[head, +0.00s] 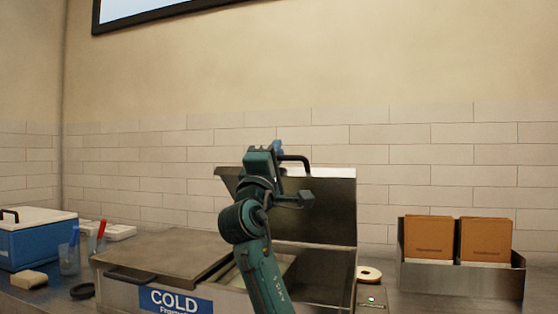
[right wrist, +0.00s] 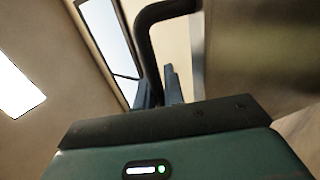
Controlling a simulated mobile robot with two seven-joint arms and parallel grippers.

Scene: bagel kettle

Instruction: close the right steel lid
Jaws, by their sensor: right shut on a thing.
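The right steel lid (head: 322,208) stands raised on the steel cold unit (head: 120,292), which bears a blue COLD label. Its black handle (head: 297,158) is at the lid's upper edge. My right gripper (head: 279,148) is at that handle, shut on it, with my arm in front of part of the lid and opening. In the right wrist view the dark curved handle (right wrist: 150,42) runs down to the fingers of my right gripper (right wrist: 160,92). The exact contact is partly hidden. My left gripper is not in view.
The left steel lid (head: 170,252) lies flat and shut. A steel holder (head: 460,280) with brown boxes (head: 430,238) stands at right, a bagel (head: 369,273) beside the unit. A blue cooler (head: 38,242) and a cup of pens (head: 69,260) are at left. A tiled wall is behind.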

